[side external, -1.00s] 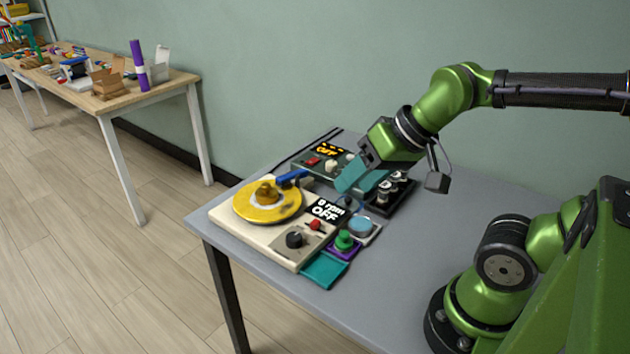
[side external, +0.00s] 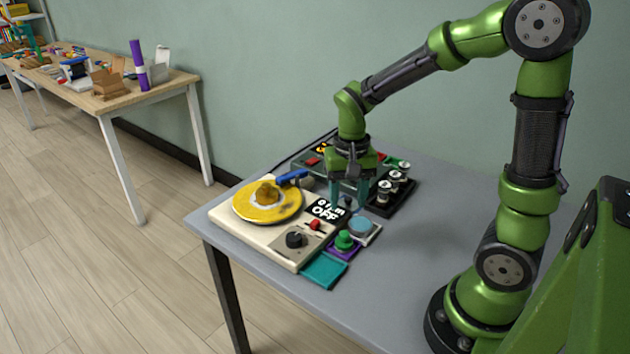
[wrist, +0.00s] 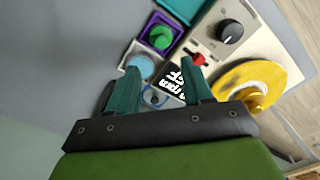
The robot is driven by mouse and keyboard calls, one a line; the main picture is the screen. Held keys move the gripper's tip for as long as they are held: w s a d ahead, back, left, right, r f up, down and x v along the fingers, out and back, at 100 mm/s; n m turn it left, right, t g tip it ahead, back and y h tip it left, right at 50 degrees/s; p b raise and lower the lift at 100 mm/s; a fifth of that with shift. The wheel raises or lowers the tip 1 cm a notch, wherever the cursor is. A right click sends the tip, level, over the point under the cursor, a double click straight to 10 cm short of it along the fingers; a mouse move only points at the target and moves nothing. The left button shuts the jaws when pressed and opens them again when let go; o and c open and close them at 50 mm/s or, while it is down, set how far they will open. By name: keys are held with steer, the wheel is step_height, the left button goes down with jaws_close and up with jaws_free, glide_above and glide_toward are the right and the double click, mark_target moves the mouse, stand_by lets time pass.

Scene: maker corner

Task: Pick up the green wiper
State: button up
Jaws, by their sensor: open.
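A green round-topped piece (side external: 345,240), which looks like the green wiper, sits in a purple square holder (side external: 340,253) at the front right of the cream wheel unit. It also shows in the wrist view (wrist: 160,37), beyond my fingertips. My gripper (side external: 348,205) points down with its teal fingers apart and empty, behind the green piece and apart from it. In the wrist view the fingers (wrist: 162,76) reach toward a small dark item with a blue loop (wrist: 153,97). A light blue round piece (side external: 362,225) lies in a pale holder nearer the gripper.
A teal pad (side external: 323,271) lies at the front. A black rack of jars (side external: 391,196) and a grey control box stand close to the gripper.

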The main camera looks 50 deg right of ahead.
mark_target(345, 232)
step_height(345, 232, down, 11)
steer(key=shift+r, duration=0.15)
stand_by(0.4)
steer(key=shift+c, duration=0.4)
